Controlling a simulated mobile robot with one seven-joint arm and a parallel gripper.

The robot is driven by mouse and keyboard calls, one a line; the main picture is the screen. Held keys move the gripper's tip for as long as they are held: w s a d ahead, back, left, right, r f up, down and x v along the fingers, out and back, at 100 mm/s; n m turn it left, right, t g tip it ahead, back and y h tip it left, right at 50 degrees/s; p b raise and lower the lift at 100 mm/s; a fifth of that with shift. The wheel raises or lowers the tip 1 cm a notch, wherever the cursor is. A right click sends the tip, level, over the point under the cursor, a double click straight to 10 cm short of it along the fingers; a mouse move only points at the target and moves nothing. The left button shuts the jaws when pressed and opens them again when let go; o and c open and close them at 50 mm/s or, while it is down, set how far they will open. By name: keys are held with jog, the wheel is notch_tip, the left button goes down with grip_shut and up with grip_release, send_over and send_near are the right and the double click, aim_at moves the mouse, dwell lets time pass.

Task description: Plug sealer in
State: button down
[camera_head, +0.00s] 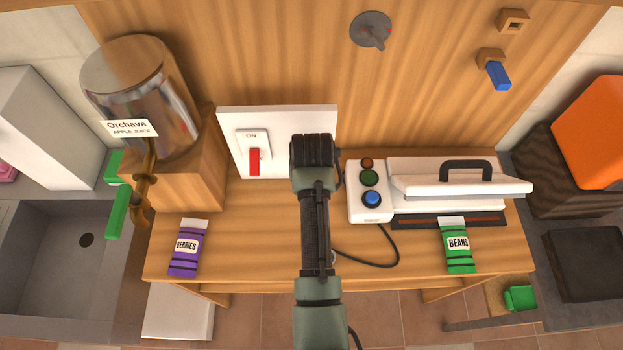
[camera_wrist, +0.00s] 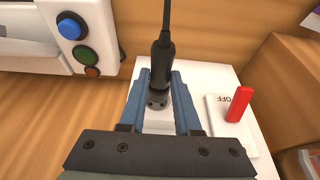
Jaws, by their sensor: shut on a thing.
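My gripper (camera_wrist: 160,82) is shut on a black plug (camera_wrist: 161,62), which sits between its two blue fingers. The plug's cord runs up out of the wrist view. Behind the plug is the white wall panel (camera_wrist: 228,77); I cannot tell whether plug and panel touch. In the head view the panel (camera_head: 228,125) carries a red switch (camera_head: 255,161), and my arm covers the panel's right part and the plug. The socket itself is not clearly visible. The white sealer (camera_head: 455,180) stands on the table to the right, with a control box (camera_head: 370,208) and a black cable (camera_head: 385,255).
A juice dispenser (camera_head: 140,95) stands on a wooden block at the left. A purple berries packet (camera_head: 187,250) and a green beans packet (camera_head: 459,250) lie near the front edge of the table (camera_head: 270,255). A sink (camera_head: 70,260) is at the far left.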

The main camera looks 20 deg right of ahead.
jog(key=shift+w+d+b, duration=0.25)
jog(key=shift+w+b, duration=0.2)
jog(key=shift+w, duration=0.25)
jog(key=shift+w+d+b, duration=0.2)
jog(key=shift+w+b, duration=0.2)
jog(key=shift+w, duration=0.3)
jog(key=c, duration=0.5)
grip_release()
jog(key=shift+c, duration=0.2)
jog(key=b+v, duration=0.1)
jog(key=v, duration=1.2)
jog(key=shift+b, duration=0.35)
